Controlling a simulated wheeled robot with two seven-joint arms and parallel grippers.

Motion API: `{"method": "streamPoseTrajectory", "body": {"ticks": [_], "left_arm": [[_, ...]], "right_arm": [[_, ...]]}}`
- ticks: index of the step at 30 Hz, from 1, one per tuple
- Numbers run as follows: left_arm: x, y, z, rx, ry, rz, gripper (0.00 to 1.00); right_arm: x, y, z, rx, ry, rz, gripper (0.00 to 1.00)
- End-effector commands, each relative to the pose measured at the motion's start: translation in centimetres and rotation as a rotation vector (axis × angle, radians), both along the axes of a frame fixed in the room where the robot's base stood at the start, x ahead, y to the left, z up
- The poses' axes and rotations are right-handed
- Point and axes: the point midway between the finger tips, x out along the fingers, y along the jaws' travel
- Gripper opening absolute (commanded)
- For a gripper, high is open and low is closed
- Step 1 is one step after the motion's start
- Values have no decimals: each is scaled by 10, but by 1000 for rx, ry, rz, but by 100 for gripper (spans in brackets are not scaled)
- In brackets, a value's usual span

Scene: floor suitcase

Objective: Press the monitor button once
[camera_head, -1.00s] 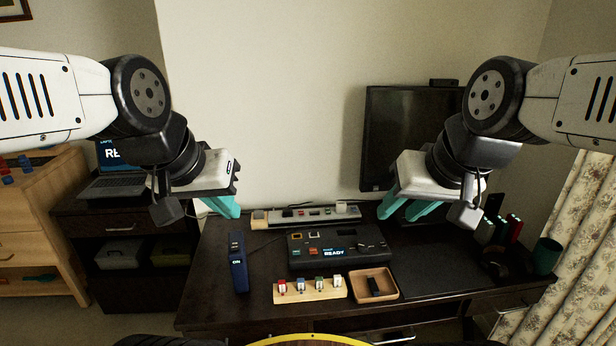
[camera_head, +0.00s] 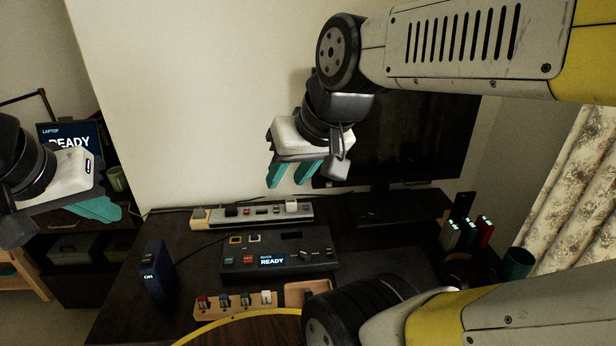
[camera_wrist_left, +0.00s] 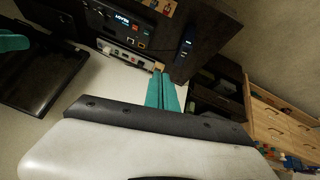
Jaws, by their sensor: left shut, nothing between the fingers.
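The monitor (camera_head: 425,140) stands with a dark screen at the back right of the desk, partly covered by my right arm. I cannot make out its button. In the left wrist view the dark monitor (camera_wrist_left: 40,82) seems to show at the left. My right gripper (camera_head: 287,186) is open and empty, in front of the wall, just left of the monitor's lower left part. My left gripper (camera_head: 108,212) is shut and empty at the far left, well away from the monitor. Its closed teal fingers (camera_wrist_left: 162,92) point toward the desk in the left wrist view.
A dark control box (camera_head: 310,262) reading READY and a power strip (camera_head: 265,212) lie on the desk. A blue device (camera_head: 157,275) stands at the left. A wooden block with coloured switches (camera_head: 235,302) is in front. A laptop (camera_head: 70,138) is behind my left gripper.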

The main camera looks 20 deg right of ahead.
Motion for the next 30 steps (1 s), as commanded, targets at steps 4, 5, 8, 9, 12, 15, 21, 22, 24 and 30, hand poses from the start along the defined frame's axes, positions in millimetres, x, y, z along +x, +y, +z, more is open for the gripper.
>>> {"method": "streamPoseTrajectory", "body": {"ticks": [4, 5, 8, 9, 12, 15, 21, 22, 24, 30], "left_arm": [[27, -9, -1, 46, -29, -71, 0], [37, -12, -2, 65, -43, -100, 0], [79, -32, -6, 138, -104, -227, 0], [99, -43, -10, 170, -136, -286, 0], [145, -77, -21, 246, -221, -445, 0], [185, -118, -39, 309, -312, -602, 0], [241, -214, -88, 397, -516, -898, 0], [246, -230, -98, 404, -548, -939, 0], [255, -266, -119, 420, -627, -1028, 0], [254, -367, -187, 437, -868, -1227, 0]], "right_arm": [[0, 0, 0, 0, 0, 0, 36], [0, 0, 0, 0, 0, 0, 36], [0, 0, 0, 0, 0, 0, 36], [0, 0, 0, 0, 0, 0, 36], [0, 0, 0, 0, 0, 0, 36], [0, 0, 0, 0, 0, 0, 36], [0, 0, 0, 0, 0, 0, 36], [0, 0, 0, 0, 0, 0, 36], [0, 0, 0, 0, 0, 0, 36], [0, 0, 0, 0, 0, 0, 36]]}}
